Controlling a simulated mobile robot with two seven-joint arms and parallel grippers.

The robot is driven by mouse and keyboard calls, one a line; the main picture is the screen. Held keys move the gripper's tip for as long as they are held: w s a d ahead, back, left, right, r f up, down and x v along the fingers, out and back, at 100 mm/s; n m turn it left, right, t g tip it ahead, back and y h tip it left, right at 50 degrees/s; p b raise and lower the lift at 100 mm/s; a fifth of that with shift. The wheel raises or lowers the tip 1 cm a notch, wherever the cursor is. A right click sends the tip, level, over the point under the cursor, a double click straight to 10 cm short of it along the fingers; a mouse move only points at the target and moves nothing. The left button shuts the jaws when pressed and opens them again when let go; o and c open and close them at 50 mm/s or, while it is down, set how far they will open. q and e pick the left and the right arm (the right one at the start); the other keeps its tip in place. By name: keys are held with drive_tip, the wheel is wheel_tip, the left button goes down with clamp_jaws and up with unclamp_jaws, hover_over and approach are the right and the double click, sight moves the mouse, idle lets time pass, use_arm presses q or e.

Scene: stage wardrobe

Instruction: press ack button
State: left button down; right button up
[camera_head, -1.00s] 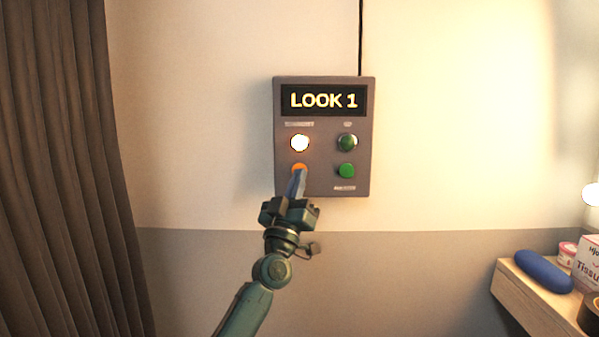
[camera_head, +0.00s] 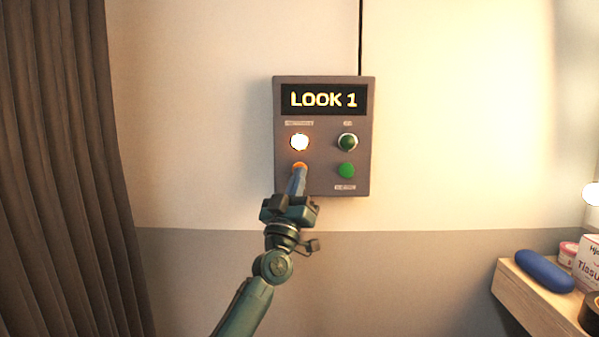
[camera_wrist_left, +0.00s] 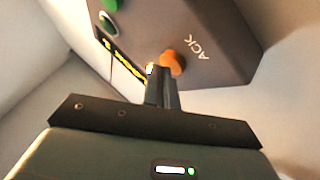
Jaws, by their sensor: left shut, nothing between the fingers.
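A grey control box (camera_head: 325,188) hangs on the wall, its display (camera_head: 323,100) reading "LOOK 1". At its lower left is the orange ack button (camera_head: 300,165), partly hidden by my fingers in the head view. In the left wrist view the orange button (camera_wrist_left: 173,63) shows beside the label "ACK". My left gripper (camera_head: 298,172) is shut and empty, its fingertips (camera_wrist_left: 161,72) right by the orange button; I cannot tell whether they touch it. A lit white lamp (camera_head: 299,142) is above the orange button. My right gripper is not in view.
A dark green lamp (camera_head: 348,142) and a green button (camera_head: 346,170) are on the box's right side. A brown curtain (camera_head: 65,170) hangs at the left. A wooden shelf (camera_head: 528,298) at the lower right holds a blue case (camera_head: 544,271) and a tissue box (camera_head: 588,262).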

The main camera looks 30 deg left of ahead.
use_arm(q)
drive_tip(key=shift+w+a, duration=0.15)
drive_tip(key=shift+w, duration=0.1)
drive_tip(key=shift+s, duration=0.1)
idle(0.5)
drive_tip(key=shift+s+d+p, duration=0.45)
drive_tip(key=shift+s+p, duration=0.15)
drive_tip(key=shift+p, duration=0.05)
drive_tip(key=shift+s, duration=0.1)
drive_tip(key=s+d+p, duration=0.1)
drive_tip(key=s+p, duration=0.1)
drive_tip(key=s+d+p, duration=0.1)
drive_tip(key=s, duration=0.1)
drive_tip(key=shift+d+p, duration=0.3)
